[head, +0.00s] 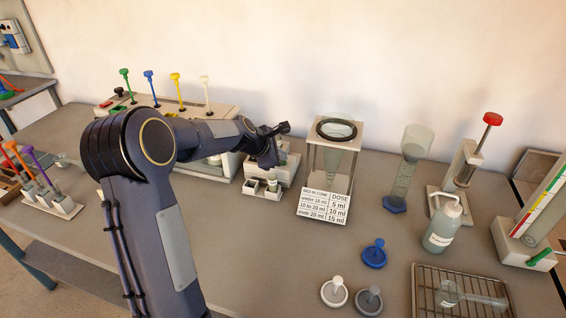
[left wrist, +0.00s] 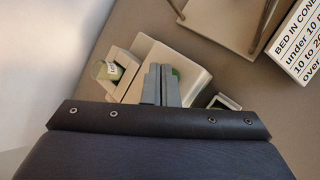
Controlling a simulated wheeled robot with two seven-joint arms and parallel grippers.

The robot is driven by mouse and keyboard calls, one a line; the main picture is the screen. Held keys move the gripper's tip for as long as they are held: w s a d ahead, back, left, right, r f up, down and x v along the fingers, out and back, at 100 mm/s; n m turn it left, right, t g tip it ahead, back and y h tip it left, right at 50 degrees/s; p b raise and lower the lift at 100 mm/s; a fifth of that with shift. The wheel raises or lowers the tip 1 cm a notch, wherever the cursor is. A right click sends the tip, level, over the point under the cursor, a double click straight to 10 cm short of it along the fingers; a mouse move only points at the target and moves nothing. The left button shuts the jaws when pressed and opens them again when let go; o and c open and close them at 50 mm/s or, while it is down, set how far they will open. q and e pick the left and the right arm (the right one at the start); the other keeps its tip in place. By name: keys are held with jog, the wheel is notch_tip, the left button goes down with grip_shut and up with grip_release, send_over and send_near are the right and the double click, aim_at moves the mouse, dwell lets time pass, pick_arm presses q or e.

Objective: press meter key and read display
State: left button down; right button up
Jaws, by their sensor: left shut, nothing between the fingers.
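A small beige device (head: 287,172), which looks like the meter, stands on the bench left of the cone stand. My left gripper (head: 270,160) points down over it, and its fingers partly hide it. In the left wrist view the gripper (left wrist: 160,84) is shut and empty, with its fingertips over the beige body (left wrist: 189,68). A bit of green shows beside the fingertips; I cannot tell whether they touch a key. A small greenish labelled item (left wrist: 110,70) sits in a compartment of the device. No display reading is legible. My right gripper is out of view.
A glass cone stand (head: 336,150) with a dose card (head: 324,206) is close to the right of the device. Behind my arm is a box with coloured levers (head: 175,78). A bottle (head: 441,230), wire rack (head: 418,290) and several knobbed discs (head: 374,254) stand at right.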

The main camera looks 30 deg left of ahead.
pick_arm(q)
jog(key=shift+f, duration=0.35)
dwell(0.3)
jog(key=shift+r+p, duration=0.6)
jog(key=shift+r, duration=0.15)
notch_tip(320, 180, up, 5)
jog(key=p, duration=0.4)
jog(key=shift+p, duration=0.4)
dwell(0.6)
